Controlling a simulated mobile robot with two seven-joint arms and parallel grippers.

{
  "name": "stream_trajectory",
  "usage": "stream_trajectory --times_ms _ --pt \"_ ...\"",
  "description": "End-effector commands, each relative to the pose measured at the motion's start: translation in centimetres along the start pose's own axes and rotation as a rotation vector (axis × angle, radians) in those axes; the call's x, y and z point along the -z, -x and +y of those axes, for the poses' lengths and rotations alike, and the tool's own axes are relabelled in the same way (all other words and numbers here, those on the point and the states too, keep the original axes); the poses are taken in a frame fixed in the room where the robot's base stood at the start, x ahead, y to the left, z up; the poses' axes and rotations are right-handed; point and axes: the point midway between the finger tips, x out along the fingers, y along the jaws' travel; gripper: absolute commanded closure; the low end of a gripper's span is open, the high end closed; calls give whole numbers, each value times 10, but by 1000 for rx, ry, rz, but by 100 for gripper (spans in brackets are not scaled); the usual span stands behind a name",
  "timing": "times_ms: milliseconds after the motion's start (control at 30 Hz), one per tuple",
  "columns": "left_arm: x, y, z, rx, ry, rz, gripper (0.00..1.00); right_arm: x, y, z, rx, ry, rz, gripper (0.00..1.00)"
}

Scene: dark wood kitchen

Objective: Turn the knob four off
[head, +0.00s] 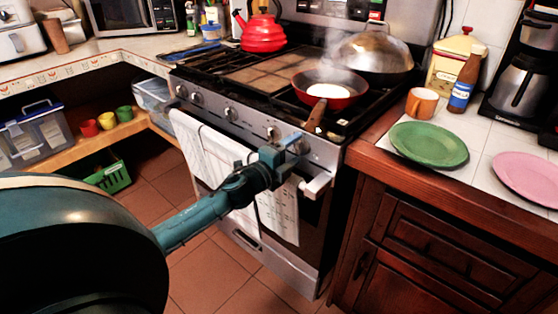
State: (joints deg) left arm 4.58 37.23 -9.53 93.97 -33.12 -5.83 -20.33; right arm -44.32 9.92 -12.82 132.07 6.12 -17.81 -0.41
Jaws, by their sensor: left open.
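The stove has a row of several round metal knobs on its sloped front panel. A knob (273,132) shows just above my left gripper's wrist. Another knob (301,146) at the right end of the row is partly covered by the gripper. Two knobs (196,98) sit close together at the left end, and one knob (231,113) is nearer the middle. I cannot tell which is number four. My left gripper (293,141) is open at the right part of the panel; whether it touches a knob is unclear. My right gripper is not in view.
A red pan (334,97) with white food steams on the right front burner. A domed lid (372,52) and red kettle (263,33) stand behind. Towels (205,150) hang on the oven handle (316,186) below the gripper. The right counter holds a green plate (428,145).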

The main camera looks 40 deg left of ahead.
Motion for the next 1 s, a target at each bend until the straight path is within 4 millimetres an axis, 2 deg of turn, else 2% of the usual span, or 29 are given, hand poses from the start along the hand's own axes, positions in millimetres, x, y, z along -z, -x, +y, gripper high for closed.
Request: stream_trajectory --times_ms 600,800,1000 --pt "0 107 1 -2 -1 -1 37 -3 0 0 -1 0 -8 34" --pt "0 124 0 -1 -2 0 37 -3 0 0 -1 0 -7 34" --pt "0 126 -1 1 -3 0 37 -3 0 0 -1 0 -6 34"
